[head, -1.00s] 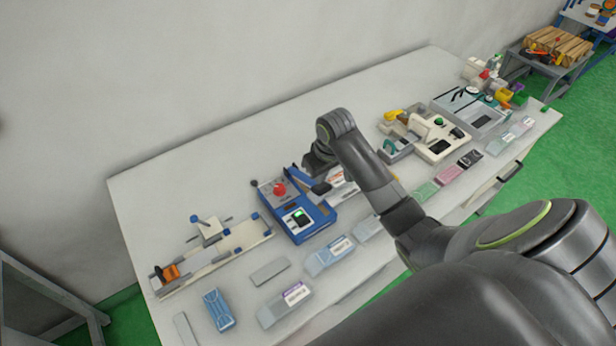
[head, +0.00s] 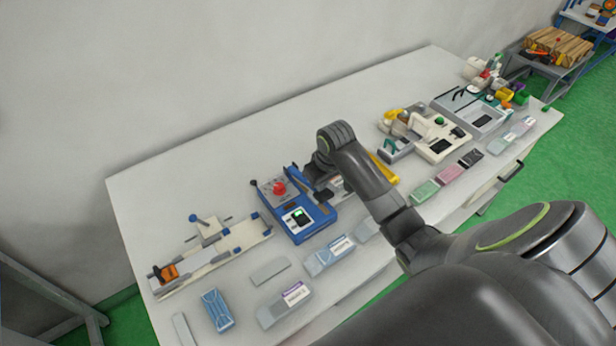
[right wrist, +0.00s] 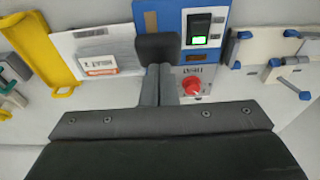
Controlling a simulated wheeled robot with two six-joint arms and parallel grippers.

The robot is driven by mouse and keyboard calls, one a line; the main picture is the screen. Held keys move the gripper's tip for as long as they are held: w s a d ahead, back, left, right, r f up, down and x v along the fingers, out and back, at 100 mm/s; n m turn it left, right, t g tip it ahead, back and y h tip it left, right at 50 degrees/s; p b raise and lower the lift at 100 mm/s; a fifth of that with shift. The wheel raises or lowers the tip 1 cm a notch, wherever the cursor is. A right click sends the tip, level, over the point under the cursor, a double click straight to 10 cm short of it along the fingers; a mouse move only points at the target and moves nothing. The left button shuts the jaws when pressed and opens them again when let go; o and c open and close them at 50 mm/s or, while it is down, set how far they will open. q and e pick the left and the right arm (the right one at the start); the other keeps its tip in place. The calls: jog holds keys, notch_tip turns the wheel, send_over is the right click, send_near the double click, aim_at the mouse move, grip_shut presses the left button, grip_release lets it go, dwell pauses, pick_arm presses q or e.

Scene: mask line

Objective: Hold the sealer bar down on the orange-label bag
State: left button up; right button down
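The blue sealer (head: 292,226) stands on the table, with a red knob (head: 279,188) and a green-lit switch (head: 299,214). Its bar ends in a dark handle pad (right wrist: 157,47), which shows in the right wrist view. My left gripper is out of view.
A yellow piece (right wrist: 35,50) stands beside the bag. A cream rail fixture (head: 225,245) is left of the sealer. Several bags and packs line the front edge, including a purple-label one (head: 285,304). A cream machine (head: 435,140) stands to the right. The table behind is clear.

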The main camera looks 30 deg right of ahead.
aim_at(325, 194)
jog(key=shift+s+f+b, duration=0.2)
jog(key=shift+f+b, duration=0.1)
jog(key=shift+f, duration=0.6)
jog(key=shift+s+f+b, duration=0.15)
jog(key=shift+f+b, duration=0.15)
jog(key=shift+f, duration=0.65)
jog(key=shift+s+f+b, duration=0.2)
jog(key=shift+f+b, duration=0.1)
jog(key=shift+f, duration=0.6)
dwell(2.2)
jog(key=r+p, duration=0.3)
jog(key=shift+w+r, duration=0.2)
jog(key=shift+w, duration=0.05)
jog(key=shift+w+r+p, duration=0.25)
jog(key=shift+r+p, duration=0.2)
jog(key=shift+r, duration=0.85)
jog(key=shift+w+r, duration=0.15)
jog(key=shift+r, duration=0.6)
jog(key=shift+w+r, duration=0.1)
jog(key=shift+r, duration=0.65)
jog(key=shift+w+v, duration=0.25)
jog(key=shift+v, duration=1)
jog(key=shift+w+v, duration=0.25)
jog(key=shift+v, duration=1)
